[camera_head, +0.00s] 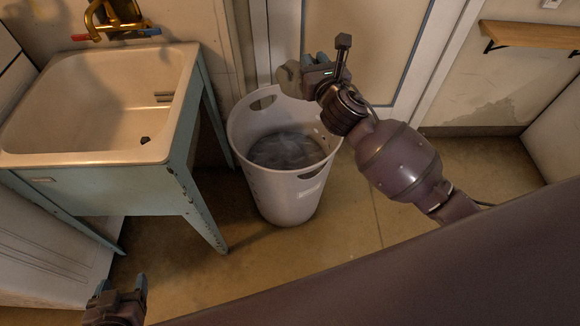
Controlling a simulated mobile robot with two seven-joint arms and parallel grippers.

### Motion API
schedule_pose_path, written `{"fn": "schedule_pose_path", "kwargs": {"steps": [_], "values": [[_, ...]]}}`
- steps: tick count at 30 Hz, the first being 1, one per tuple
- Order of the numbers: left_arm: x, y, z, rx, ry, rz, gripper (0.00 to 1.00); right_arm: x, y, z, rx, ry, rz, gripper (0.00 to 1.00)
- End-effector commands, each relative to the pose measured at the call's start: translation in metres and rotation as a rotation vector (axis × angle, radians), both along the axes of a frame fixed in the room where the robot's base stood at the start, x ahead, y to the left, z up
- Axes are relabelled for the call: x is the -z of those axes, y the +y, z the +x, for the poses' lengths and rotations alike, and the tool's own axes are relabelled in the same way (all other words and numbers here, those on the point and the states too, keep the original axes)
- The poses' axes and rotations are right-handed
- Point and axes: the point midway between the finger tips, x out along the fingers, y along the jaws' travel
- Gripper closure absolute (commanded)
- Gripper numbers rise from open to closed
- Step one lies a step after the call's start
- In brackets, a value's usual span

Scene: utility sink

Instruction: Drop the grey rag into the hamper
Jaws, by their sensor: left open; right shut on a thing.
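The hamper (285,198) is a tall pale bin with handle slots, standing on the floor right of the sink. A grey-blue heap of cloth (286,150) lies inside it. My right gripper (311,68) is over the hamper's far right rim. It is shut on a small light-grey lump, which looks like the grey rag (288,78); the fingers hide part of it. The rag is over the back part of the rim, and I cannot tell its height. My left gripper (119,288) is open and empty at the bottom left, low in front of the sink, partly cut off.
A utility sink (105,100) on a green metal stand (140,205) is at the left, with a brass tap (115,22) above. A door (345,40) is behind the hamper. A wooden shelf (530,35) is at the upper right. The floor (360,215) right of the hamper is clear.

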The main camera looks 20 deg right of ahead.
Motion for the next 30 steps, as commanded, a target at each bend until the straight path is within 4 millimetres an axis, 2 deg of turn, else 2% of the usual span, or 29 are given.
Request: {"fn": "schedule_pose_path", "kwargs": {"steps": [1,8,12,15,18,22,30], "values": [[0.024,0.000,-0.004,0.003,0.026,0.003,0.33,0.033,-0.002,0.014,0.001,0.019,-0.003,0.99],[0.071,-0.002,-0.011,0.019,0.084,0.014,0.33,0.109,-0.009,0.067,0.003,0.027,0.000,0.99],[0.101,-0.004,-0.018,0.029,0.132,0.018,0.33,0.164,-0.012,0.096,0.002,0.031,0.000,0.99],[0.120,-0.005,-0.023,0.035,0.165,0.022,0.33,0.202,-0.014,0.113,0.001,0.031,0.002,0.99],[0.133,-0.006,-0.028,0.040,0.191,0.025,0.33,0.231,-0.014,0.127,-0.001,0.025,0.002,0.99],[0.143,-0.006,-0.030,0.045,0.209,0.026,0.33,0.253,-0.016,0.138,-0.002,0.015,0.001,0.99],[0.147,-0.008,-0.029,0.055,0.210,0.035,0.33,0.267,-0.016,0.145,-0.005,0.004,-0.001,0.99]]}}
